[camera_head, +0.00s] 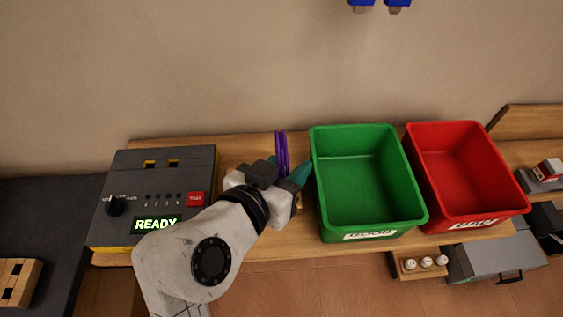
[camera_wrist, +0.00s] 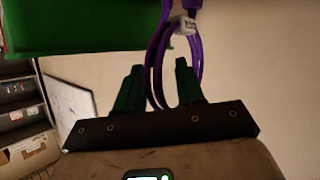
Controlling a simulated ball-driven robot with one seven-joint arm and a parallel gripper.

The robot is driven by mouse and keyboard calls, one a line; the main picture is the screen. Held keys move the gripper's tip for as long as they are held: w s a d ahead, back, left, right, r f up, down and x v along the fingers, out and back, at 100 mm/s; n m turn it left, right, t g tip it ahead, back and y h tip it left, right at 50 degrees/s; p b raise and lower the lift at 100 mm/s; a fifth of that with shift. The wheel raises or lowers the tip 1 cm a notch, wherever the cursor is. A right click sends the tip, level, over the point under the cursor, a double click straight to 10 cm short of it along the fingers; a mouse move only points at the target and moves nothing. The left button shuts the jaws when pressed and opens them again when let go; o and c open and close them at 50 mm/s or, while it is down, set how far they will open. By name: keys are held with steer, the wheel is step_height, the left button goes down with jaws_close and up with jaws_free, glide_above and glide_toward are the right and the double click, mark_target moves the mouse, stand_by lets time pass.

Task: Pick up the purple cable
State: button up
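The purple cable (camera_head: 282,152) is a coiled loop standing up behind my gripper (camera_head: 291,168) in the head view, at the left of the green bin. In the wrist view the cable (camera_wrist: 153,62) has a white tag near its top. My gripper (camera_wrist: 158,68) has two dark green fingers, apart from each other. One side of the loop passes through the gap between them, and the other side passes by the right finger. I cannot tell whether a finger touches the cable. The lower part of the cable is hidden by my gripper in the head view.
A green bin (camera_head: 322,190) stands close at the right of my gripper, with a red bin (camera_head: 417,165) beyond it. A dark control box (camera_head: 180,170) with a lit READY display stands at the left. The wall is behind the wooden bench (camera_head: 235,142).

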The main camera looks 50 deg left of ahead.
jaws_close()
stand_by(0.3)
